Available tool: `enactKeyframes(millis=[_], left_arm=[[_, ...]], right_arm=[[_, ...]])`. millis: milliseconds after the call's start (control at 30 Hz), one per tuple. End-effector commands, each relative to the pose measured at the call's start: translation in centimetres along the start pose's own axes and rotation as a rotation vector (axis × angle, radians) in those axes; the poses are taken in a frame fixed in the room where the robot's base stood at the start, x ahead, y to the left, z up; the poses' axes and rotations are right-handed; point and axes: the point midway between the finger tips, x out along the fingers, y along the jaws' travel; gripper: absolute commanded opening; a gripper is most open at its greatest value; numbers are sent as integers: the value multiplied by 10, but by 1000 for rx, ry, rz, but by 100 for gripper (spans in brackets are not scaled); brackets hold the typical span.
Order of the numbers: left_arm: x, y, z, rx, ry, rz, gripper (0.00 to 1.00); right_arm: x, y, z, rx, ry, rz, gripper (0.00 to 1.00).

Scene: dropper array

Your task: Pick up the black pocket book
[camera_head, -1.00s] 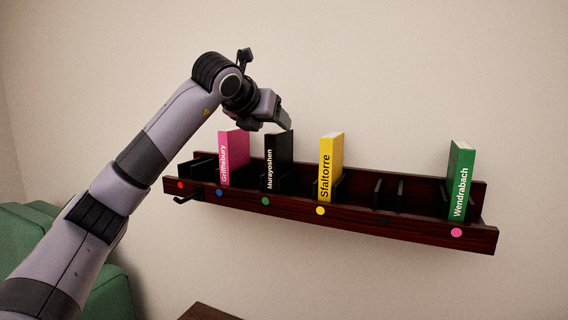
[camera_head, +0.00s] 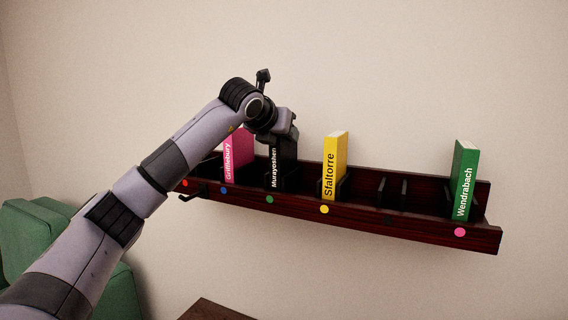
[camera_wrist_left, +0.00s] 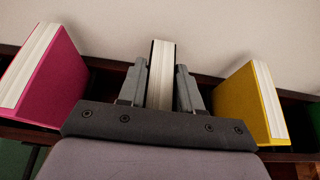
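The black pocket book (camera_head: 274,178), lettered "Murayoshen", stands upright in the dark wooden rack, above its green dot. My left gripper (camera_head: 288,143) is down at the top of this book and covers its upper part. In the left wrist view the fingers of my left gripper (camera_wrist_left: 161,82) lie on both sides of the book, whose pale page edge (camera_wrist_left: 161,75) shows between them. The gaps are very narrow, and I cannot tell whether the fingers press on the covers. My right gripper is not in view.
The rack (camera_head: 400,229) is fixed to the wall. A pink book (camera_head: 236,150) stands close on the left, a yellow book (camera_head: 329,168) on the right, and a green book (camera_head: 462,182) at the far right. A green seat (camera_head: 35,235) is at lower left.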

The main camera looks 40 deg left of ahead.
Motion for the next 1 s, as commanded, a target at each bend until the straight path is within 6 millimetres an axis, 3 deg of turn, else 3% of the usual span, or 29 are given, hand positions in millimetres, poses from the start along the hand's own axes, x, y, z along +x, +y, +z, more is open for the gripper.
enactKeyframes(millis=[467, 767, 1000], left_arm=[[-6, 0, 13, -2, -5, -1, 0], [-30, -1, 61, -4, -7, -4, 0], [-58, -1, 119, -3, -6, -4, 0]], right_arm=[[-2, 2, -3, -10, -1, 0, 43], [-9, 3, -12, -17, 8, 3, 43], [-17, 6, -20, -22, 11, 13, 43]])
